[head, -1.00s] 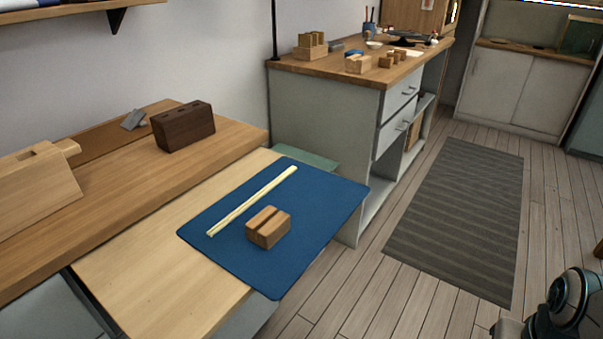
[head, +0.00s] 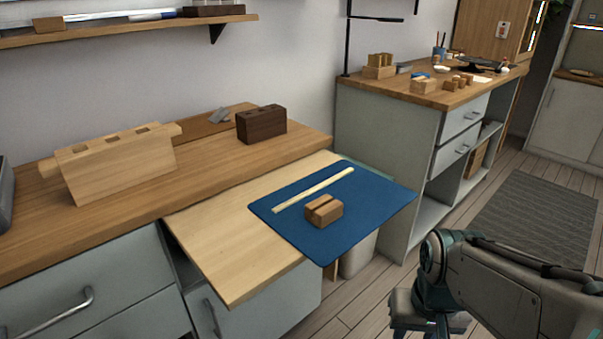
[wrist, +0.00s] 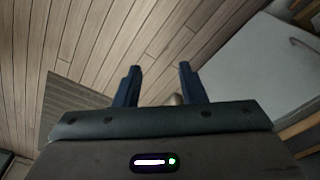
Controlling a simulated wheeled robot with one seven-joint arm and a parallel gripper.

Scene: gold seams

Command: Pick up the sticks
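The pale sticks (head: 314,190) lie side by side on the blue mat (head: 370,200) in the head view, close together, so I cannot tell how many there are. A small brown wooden block (head: 324,212) with a groove on top sits on the mat just in front of them. My gripper (wrist: 158,72) shows in the wrist view with its two dark fingers apart and nothing between them. It is over the floor, away from the mat. In the head view my arm is at the lower right, and the fingertips cannot be made out there.
The mat lies on a light pull-out board (head: 225,240) in front of the workbench. A dark slotted block (head: 262,125) and a pale wooden rack (head: 115,165) stand on the bench. A grey cabinet (head: 385,150) stands to the right. The floor has a striped rug (head: 540,220).

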